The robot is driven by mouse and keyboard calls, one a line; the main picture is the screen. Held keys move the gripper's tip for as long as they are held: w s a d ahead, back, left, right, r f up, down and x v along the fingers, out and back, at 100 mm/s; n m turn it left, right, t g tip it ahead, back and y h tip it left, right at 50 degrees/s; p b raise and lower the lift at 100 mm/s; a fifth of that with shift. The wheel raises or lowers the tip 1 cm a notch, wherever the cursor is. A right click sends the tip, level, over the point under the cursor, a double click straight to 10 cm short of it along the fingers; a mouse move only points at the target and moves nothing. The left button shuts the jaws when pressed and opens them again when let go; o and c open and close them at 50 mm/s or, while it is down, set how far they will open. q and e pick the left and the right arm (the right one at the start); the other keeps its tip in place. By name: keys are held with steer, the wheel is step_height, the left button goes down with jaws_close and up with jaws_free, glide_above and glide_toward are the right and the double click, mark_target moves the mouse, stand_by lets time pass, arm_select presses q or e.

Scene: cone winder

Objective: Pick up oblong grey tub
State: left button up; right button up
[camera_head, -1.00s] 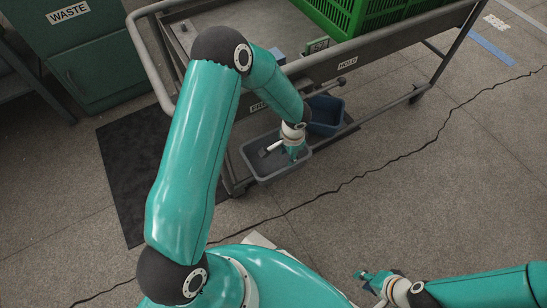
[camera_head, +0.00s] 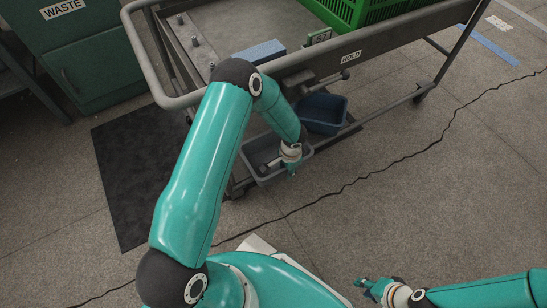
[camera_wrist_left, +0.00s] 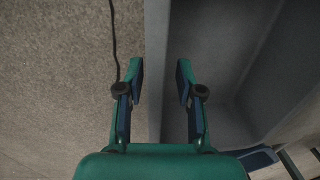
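The oblong grey tub (camera_head: 268,176) sits low at the front of the trolley, partly hidden by my left arm. In the left wrist view the tub's rim wall (camera_wrist_left: 157,70) runs up the picture, with the tub's inside to its right. My left gripper (camera_head: 292,171) is at the tub's near right side. In the wrist view my left gripper (camera_wrist_left: 160,82) is open, one finger on each side of the rim wall, with gaps showing. My right gripper (camera_head: 366,287) is low over the floor, away from the tub; its fingers are too small to judge.
A blue tub (camera_head: 324,113) stands right beside the grey one. The trolley (camera_head: 300,77) has a metal rail above both and carries a green crate (camera_head: 385,12). A dark mat (camera_head: 130,180) lies to the left.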

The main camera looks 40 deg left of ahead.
arm_select(q)
jaws_close()
stand_by(0.5)
